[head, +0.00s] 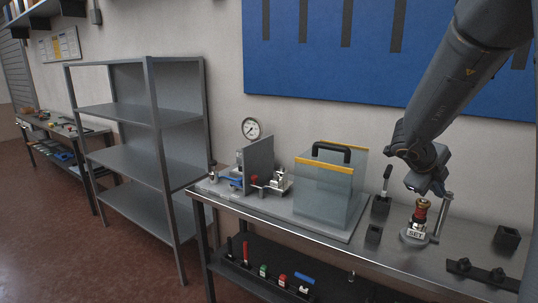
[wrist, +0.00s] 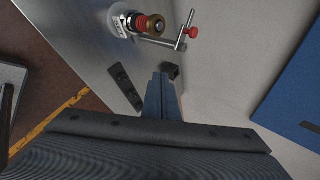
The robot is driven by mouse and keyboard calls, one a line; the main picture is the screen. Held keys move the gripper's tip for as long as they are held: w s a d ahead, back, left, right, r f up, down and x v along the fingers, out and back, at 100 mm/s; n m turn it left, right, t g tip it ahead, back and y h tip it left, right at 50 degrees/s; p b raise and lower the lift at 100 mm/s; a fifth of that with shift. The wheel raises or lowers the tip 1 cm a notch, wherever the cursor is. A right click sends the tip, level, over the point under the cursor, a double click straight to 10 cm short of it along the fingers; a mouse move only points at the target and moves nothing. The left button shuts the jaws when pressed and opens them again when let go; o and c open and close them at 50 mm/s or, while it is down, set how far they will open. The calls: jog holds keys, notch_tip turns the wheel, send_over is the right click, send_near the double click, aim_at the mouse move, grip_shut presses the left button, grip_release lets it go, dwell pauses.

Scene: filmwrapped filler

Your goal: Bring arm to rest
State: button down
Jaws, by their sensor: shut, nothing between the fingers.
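My gripper (head: 427,183) hangs from my arm on the right of the head view, above the steel bench. In the wrist view its two fingers (wrist: 160,95) lie together, shut, with nothing between them. Just below it in the head view stands a fixture with a red and brass knob (head: 420,212) on a round base with a "SET" label. The same knob (wrist: 151,24) shows at the top of the wrist view, apart from the fingers.
The steel bench (head: 385,250) carries a clear box with a black handle (head: 328,185), a pressure-gauge rig (head: 251,129) and small black blocks (head: 506,239). A grey shelf rack (head: 135,113) stands left. A blue wall panel (head: 365,60) is behind.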

jog(key=a+f+n+t+y+b, duration=0.1)
jog(key=a+f+n+t+y, duration=0.15)
jog(key=a+n, duration=0.65)
jog(key=a+f+n+t+y+b, duration=0.15)
jog(key=a+n+y, duration=0.25)
jog(key=a+n, duration=0.45)
jog(key=s+a+f+n+g+y, duration=0.1)
jog(key=s+a+f+n+g, duration=0.2)
jog(key=s, duration=0.7)
jog(key=s+a+f+n+g+y, duration=0.1)
jog(key=s+a+f+n+g, duration=0.2)
jog(key=s+a+f+n, duration=0.4)
jog(key=s+n, duration=0.3)
jog(key=s, duration=0.1)
jog(key=shift+f+g+b, duration=0.3)
jog(key=shift+f+g, duration=0.1)
